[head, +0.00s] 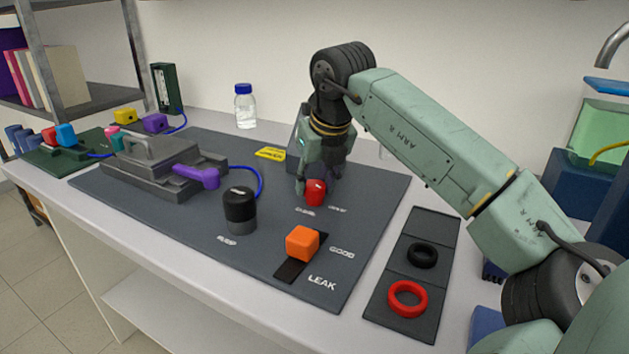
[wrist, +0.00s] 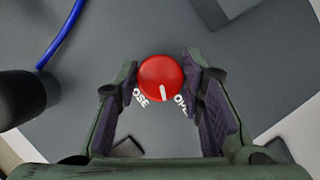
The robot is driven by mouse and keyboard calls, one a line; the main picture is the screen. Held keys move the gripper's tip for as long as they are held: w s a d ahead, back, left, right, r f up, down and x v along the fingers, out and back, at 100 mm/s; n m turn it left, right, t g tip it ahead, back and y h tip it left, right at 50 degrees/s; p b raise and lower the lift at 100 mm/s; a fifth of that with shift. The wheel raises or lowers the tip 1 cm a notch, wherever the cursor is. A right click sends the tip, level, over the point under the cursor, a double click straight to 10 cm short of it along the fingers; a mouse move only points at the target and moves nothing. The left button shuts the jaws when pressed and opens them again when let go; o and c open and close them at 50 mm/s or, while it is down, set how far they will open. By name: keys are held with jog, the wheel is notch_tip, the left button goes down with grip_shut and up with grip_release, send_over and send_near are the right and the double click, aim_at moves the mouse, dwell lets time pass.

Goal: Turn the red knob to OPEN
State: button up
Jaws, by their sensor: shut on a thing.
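The red knob (head: 315,192) stands on the dark grey mat, behind the orange block. My gripper (head: 322,185) points down over it. In the wrist view the round red knob (wrist: 160,78) sits between the two fingertips of my gripper (wrist: 163,82), which are shut on its sides. A white pointer line on the knob points down in that view, between the label ending in "OSE" at left and the partly hidden "OPEN" label at right, a little nearer to "OPEN". In the head view the labels by the knob are too small to read.
A black cylinder (head: 240,210) marked PUMP and an orange slider block (head: 302,243) by GOOD and LEAK stand in front. A grey clamp rig with a purple handle (head: 198,177) is at left. Black (head: 422,255) and red (head: 407,299) rings lie on a tray at right.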

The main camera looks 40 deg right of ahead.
jog(key=n+y+p, duration=0.1)
jog(key=n, duration=0.3)
jog(key=shift+n+y, duration=0.4)
dwell(0.4)
jog(key=o, duration=1.1)
jog(key=shift+o, duration=0.2)
jog(key=v, duration=1.2)
jog(key=shift+d, duration=0.15)
